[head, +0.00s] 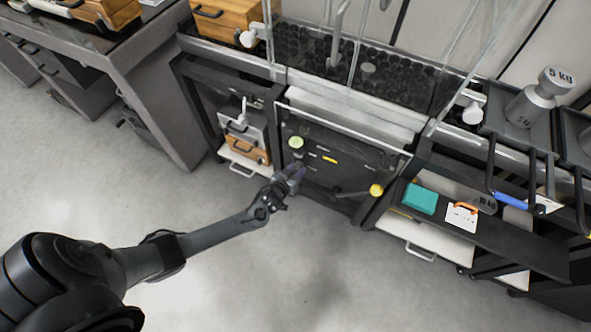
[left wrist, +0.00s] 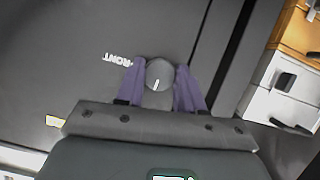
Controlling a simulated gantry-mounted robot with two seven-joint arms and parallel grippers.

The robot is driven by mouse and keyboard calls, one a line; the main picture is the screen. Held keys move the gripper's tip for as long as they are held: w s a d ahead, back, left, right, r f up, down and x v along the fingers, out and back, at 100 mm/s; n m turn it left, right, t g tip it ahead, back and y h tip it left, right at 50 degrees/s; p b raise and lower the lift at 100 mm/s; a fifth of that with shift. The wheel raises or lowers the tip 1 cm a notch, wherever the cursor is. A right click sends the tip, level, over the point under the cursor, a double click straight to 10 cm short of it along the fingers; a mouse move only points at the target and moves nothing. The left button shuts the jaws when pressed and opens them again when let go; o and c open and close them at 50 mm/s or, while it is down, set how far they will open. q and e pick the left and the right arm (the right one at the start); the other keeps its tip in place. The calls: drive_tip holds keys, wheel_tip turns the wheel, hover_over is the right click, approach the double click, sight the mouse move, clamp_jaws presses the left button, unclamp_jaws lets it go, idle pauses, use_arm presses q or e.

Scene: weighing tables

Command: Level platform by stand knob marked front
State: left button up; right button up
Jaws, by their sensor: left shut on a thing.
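In the left wrist view a round dark grey knob (left wrist: 160,73) with a short white line sits on a dark panel (left wrist: 80,40). White lettering (left wrist: 118,60) beside it reads upside down as FRONT, its first letter partly hidden by a finger. My left gripper (left wrist: 161,85) has its two purple fingers closed on either side of the knob. In the head view this gripper (head: 292,174) is at the dark front of the weighing stand (head: 330,158), where it hides the knob. My right gripper is in neither view.
A pale green round knob (head: 296,143) is just above the gripper. A yellow ball handle (head: 376,190) is to the right. A drawer unit (head: 245,140) stands left, and a shelf with a teal box (head: 420,199) stands right. Open floor lies in front.

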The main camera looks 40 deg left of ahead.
use_arm(q)
drive_tip(key=shift+d+r+m+y+p, duration=0.1)
drive_tip(key=shift+m+y+p, duration=0.55)
drive_tip(key=shift+m, duration=0.35)
drive_tip(key=shift+m+g+y, duration=0.3)
drive_tip(key=shift+m+y, duration=0.55)
drive_tip(key=shift+m, duration=0.35)
drive_tip(key=o, duration=1)
drive_tip(key=shift+o, duration=0.2)
